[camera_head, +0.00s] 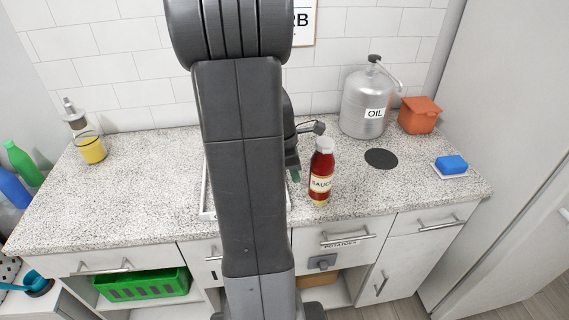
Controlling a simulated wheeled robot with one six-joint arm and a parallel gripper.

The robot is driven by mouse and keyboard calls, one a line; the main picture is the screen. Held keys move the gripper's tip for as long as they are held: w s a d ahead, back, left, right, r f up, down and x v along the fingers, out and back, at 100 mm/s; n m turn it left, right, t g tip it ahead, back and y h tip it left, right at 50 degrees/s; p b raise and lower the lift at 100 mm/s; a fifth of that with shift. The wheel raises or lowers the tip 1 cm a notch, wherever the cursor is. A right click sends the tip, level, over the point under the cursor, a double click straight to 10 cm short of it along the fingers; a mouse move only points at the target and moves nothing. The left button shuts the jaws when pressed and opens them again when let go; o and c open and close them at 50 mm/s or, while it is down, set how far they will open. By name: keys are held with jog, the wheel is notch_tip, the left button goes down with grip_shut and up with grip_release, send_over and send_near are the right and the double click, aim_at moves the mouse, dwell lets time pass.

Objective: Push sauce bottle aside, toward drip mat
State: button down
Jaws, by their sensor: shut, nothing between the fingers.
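The sauce bottle (321,172) stands upright on the speckled counter, with red contents, a white cap and a label reading SAUCE. The drip mat (381,158) is a flat dark disc on the counter to the right of the bottle, with bare counter between them. My gripper (295,174) is just left of the bottle, mostly hidden behind my arm. Only its dark end with a greenish tip shows. It is shut and empty. I cannot tell whether it touches the bottle.
A metal OIL dispenser (365,104) stands behind the mat, with an orange container (419,115) beside it. A blue sponge (452,164) lies on a white dish at right. A yellow-filled bottle (91,148) stands far left. My arm hides most of a sink-like frame (207,200).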

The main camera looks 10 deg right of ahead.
jog(key=shift+d, duration=0.95)
jog(key=shift+d, duration=0.1)
jog(key=d+p, duration=0.1)
jog(key=d, duration=0.3)
jog(key=d+p, duration=0.1)
jog(key=d, duration=0.4)
jog(key=d+p, duration=0.1)
jog(key=d, duration=0.4)
jog(key=shift+s+d, duration=0.2)
jog(key=shift+s, duration=0.05)
jog(key=a, duration=0.4)
jog(key=shift+w+a+r+p, duration=0.15)
jog(key=shift+r+p, duration=0.15)
jog(key=shift+r, duration=0.05)
jog(key=v, duration=0.9)
jog(key=shift+r+b, duration=0.15)
jog(key=shift+b, duration=0.15)
